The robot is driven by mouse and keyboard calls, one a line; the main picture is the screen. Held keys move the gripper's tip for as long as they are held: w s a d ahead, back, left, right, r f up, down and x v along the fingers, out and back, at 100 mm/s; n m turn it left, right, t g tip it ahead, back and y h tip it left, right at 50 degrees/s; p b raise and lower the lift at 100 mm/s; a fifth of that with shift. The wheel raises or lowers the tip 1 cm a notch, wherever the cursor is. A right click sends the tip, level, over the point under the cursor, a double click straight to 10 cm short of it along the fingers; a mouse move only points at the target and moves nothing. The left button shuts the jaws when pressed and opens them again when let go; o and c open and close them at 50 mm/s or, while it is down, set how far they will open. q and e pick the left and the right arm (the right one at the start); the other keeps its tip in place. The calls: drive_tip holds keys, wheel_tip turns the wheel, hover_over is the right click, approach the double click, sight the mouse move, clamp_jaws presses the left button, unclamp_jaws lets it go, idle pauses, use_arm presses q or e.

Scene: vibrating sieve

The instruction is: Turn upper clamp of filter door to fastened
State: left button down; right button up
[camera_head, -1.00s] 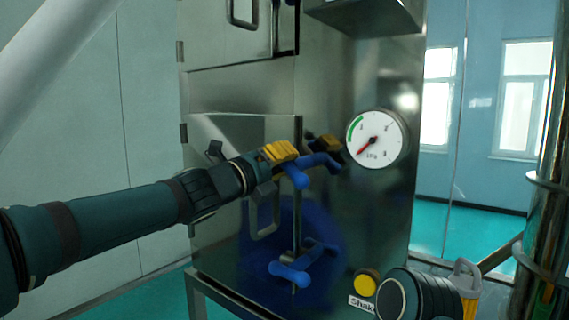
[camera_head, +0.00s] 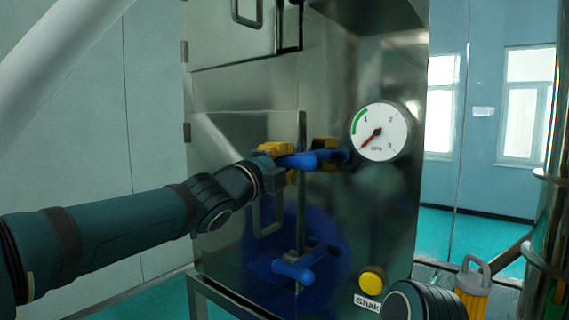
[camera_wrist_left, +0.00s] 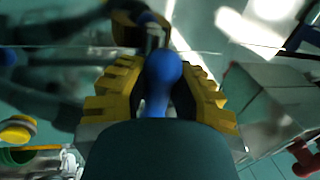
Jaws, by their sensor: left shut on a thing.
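The upper clamp (camera_head: 301,161) of the filter door is a blue handle at the door's right edge. In the head view it lies nearly level, and its blue end also shows in the left wrist view (camera_wrist_left: 160,75). My left gripper (camera_head: 280,162) is shut on this handle, with its yellow ridged fingers (camera_wrist_left: 160,95) on either side. The fingers hide part of the clamp. The filter door (camera_head: 235,150) appears flat against the steel cabinet.
A lower blue clamp (camera_head: 292,270) sits below on the same door edge. The door has a metal loop handle (camera_head: 266,232). A round gauge (camera_head: 382,131) and a yellow button (camera_head: 372,280) are on the cabinet to the right. A steel column stands at far right.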

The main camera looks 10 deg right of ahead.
idle(0.5)
use_arm(q)
drive_tip(key=c, duration=0.8)
unclamp_jaws()
drive_tip(key=v, duration=1.2)
